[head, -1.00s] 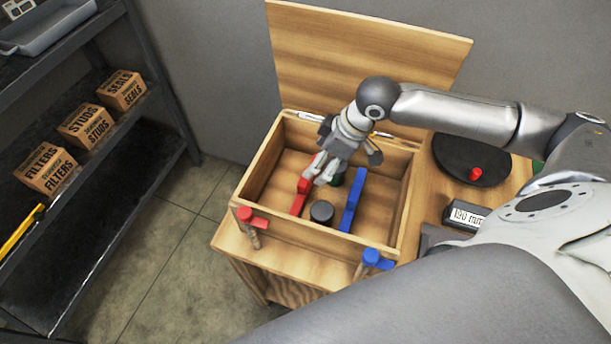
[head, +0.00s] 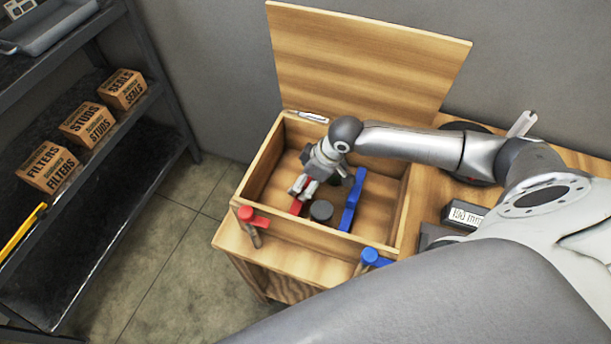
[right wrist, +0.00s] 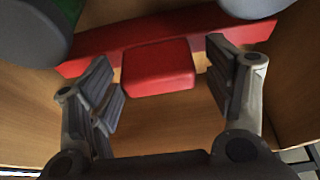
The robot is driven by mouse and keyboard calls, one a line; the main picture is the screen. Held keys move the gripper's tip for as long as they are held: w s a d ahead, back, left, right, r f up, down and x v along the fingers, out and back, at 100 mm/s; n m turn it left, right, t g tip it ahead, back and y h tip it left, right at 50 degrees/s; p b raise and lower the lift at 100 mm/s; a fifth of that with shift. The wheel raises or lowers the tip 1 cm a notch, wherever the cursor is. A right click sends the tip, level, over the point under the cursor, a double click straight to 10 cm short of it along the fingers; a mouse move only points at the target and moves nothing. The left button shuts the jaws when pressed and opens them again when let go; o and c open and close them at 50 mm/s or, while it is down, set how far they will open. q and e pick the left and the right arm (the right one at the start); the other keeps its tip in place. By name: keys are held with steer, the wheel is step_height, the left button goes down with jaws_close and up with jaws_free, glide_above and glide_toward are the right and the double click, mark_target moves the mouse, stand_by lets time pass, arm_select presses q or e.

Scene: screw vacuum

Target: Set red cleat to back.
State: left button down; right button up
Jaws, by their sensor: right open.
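A red bar with a raised red block, which looks like the red cleat (right wrist: 158,67), lies inside the open wooden box (head: 255,180). In the head view its front part (head: 296,208) shows just below my right gripper (head: 301,188), which hides the rest. In the right wrist view the open fingers of the right gripper (right wrist: 164,88) stand on either side of the raised block, with gaps between. A red-handled clamp (head: 250,216) sits at the box's front left corner. My left gripper is not in view.
A blue bar (head: 351,203) lies right of the red one, with a dark round knob (head: 321,210) between them. A blue-handled clamp (head: 372,258) is at the front right. The lid (head: 365,60) stands open behind. A shelf with cartons (head: 87,124) is at left.

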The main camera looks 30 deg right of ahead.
steer(key=c, duration=1.5)
steer(key=shift+o, duration=0.2)
steer(key=w+a, duration=0.4)
steer(key=w, duration=0.1)
steer(key=shift+w+a, duration=0.15)
steer(key=shift+a, duration=0.15)
steer(key=o, duration=1.5)
steer(key=shift+c, duration=0.2)
steer(key=v, duration=1.2)
